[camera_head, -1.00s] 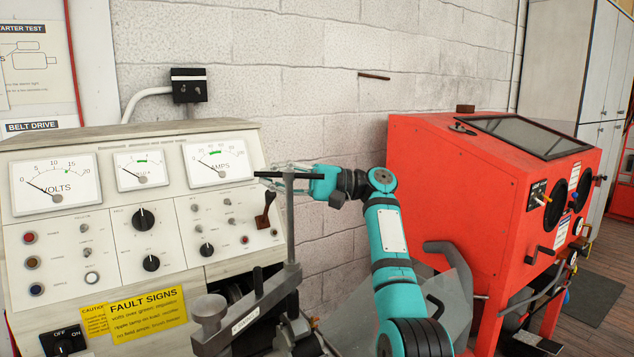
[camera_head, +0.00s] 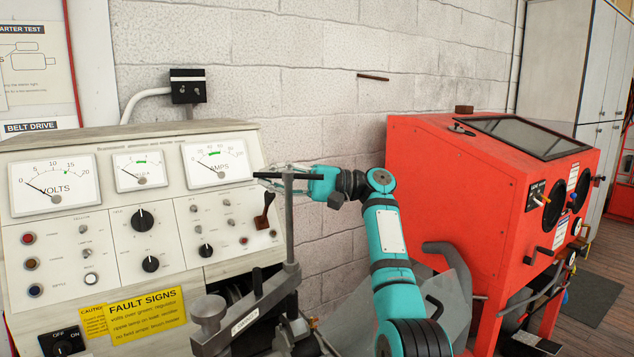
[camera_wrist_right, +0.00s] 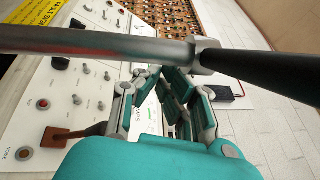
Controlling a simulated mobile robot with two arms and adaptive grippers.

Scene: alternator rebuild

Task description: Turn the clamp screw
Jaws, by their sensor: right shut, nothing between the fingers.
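The clamp screw is an upright grey spindle (camera_head: 290,230) with a dark crossbar (camera_head: 305,176) on top. It rises from the grey clamp arm (camera_head: 245,318) in front of the test bench. My right gripper (camera_head: 272,172) is at crossbar height, pointing left, its fingers partly hidden by the crossbar. In the right wrist view the spindle (camera_wrist_right: 100,45) and black crossbar (camera_wrist_right: 270,75) cross close to the camera. The right fingers (camera_wrist_right: 175,95) are shut with nothing between them, beside the screw; whether they touch it I cannot tell. My left gripper is out of view.
The bench panel (camera_head: 110,225) with gauges and knobs stands behind the clamp. Its brown lever (camera_head: 264,210) sits close to the spindle. A red blasting cabinet (camera_head: 450,190) stands to the right. Open space lies above the crossbar, before the block wall (camera_head: 300,100).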

